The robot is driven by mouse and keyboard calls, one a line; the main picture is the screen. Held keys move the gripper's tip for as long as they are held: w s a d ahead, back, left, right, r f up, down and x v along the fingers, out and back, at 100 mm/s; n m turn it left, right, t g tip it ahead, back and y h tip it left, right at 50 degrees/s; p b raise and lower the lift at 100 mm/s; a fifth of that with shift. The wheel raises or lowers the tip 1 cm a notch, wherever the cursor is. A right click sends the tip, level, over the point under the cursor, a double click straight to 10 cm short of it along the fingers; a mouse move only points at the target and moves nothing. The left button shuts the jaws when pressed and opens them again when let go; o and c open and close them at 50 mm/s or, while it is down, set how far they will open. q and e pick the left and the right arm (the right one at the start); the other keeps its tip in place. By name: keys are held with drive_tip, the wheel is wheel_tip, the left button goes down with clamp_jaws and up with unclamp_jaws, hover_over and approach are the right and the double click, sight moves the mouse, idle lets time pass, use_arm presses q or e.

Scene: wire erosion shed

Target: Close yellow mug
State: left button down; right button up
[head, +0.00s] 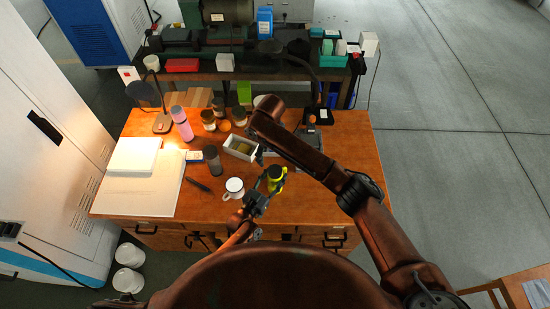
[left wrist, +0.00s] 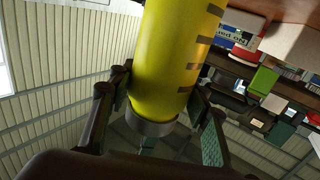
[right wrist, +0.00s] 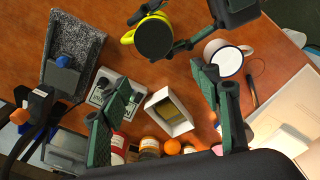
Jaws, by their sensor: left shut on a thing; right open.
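The yellow mug (head: 276,182) is upright near the front of the wooden bench, its yellow body filling the left wrist view (left wrist: 170,60). A flat dark disc covers its top in the right wrist view (right wrist: 153,38); I cannot tell whether it is a lid fully seated. My left gripper (head: 262,197) is shut on the mug's body, fingers on both sides in the left wrist view. My right gripper (right wrist: 163,82) is open and empty above the bench, with the mug beyond its fingertips. In the head view the right arm hides most of it.
A white mug (head: 234,187) stands just left of the yellow mug. A white open box (head: 241,147) and several jars (head: 209,120) lie behind. A grey speckled plate (right wrist: 85,45) lies to one side. A grey bottle (head: 213,161) and pink bottle (head: 182,124) stand at left.

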sight(275, 170)
drive_tip(key=n, duration=0.2)
drive_tip(key=shift+d+r+n, duration=0.25)
drive_tip(key=shift+r+n, duration=0.05)
drive_tip(key=shift+n, duration=0.1)
drive_tip(key=shift+s+d+n, duration=0.15)
drive_tip(key=shift+d+n, duration=0.05)
drive_tip(key=shift+n, duration=0.8)
drive_tip(key=n, duration=0.1)
drive_tip(key=s+d+n, duration=0.1)
drive_tip(key=n, duration=0.2)
drive_tip(key=shift+s+d+f+g, duration=0.2)
drive_tip(key=shift+f+g, duration=0.05)
drive_tip(key=shift+g, duration=0.15)
drive_tip(key=shift+f, duration=0.1)
drive_tip(key=shift+f, duration=3.9)
drive_tip(key=c, duration=1.2)
